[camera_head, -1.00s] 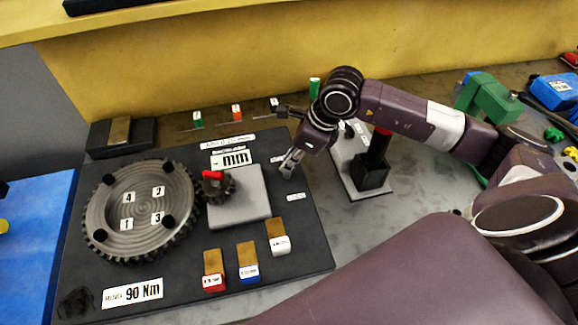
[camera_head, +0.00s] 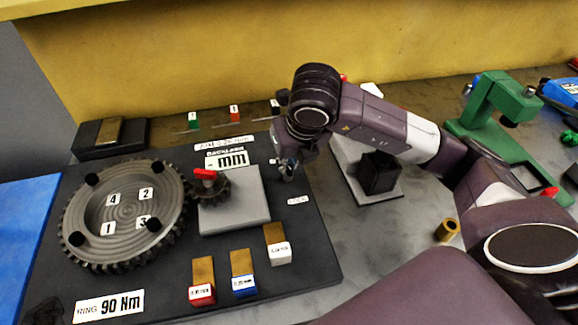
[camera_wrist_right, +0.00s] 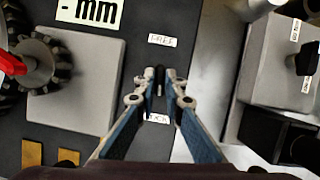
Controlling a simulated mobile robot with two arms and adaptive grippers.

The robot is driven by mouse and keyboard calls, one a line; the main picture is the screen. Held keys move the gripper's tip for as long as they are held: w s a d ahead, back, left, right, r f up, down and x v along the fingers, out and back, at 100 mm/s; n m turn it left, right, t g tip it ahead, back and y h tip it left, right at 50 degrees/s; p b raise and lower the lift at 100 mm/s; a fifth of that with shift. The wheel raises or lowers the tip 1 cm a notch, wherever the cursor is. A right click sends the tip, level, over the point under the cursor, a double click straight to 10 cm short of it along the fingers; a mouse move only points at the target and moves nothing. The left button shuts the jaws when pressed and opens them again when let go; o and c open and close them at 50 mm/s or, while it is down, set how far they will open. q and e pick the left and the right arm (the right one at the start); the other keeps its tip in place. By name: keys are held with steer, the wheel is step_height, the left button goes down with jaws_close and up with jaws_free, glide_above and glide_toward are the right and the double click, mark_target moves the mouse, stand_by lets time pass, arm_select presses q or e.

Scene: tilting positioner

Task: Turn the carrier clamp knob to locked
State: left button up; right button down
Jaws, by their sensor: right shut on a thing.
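The carrier clamp knob (camera_wrist_right: 160,84) is a small dark bar in the right wrist view. It lies between an upper label that seems to read FREE (camera_wrist_right: 161,40) and a lower label that seems to read LOCK (camera_wrist_right: 158,118). The bar points roughly along the line between them. My right gripper (camera_wrist_right: 160,80) is shut on the knob, with a fingertip on each side. In the head view my right gripper (camera_head: 286,170) is low over the dark plate, right of the grey carrier block (camera_head: 245,205), and hides the knob. My left gripper is not in view.
The large ring gear (camera_head: 125,215) meshes with a small red-handled pinion (camera_head: 210,188) left of my gripper. Several labelled blocks (camera_head: 242,275) stand in front. A grey box with a black knob (camera_wrist_right: 308,60) and a black block (camera_head: 380,172) stand close on the right.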

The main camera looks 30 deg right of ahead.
steer(key=shift+m+h+b, duration=0.3)
steer(key=shift+m, duration=0.4)
steer(key=shift+r+m, duration=0.1)
steer(key=shift+m, duration=0.2)
steer(key=c, duration=2)
jaws_free()
steer(key=shift+v, duration=5.95)
steer(key=shift+a, duration=0.15)
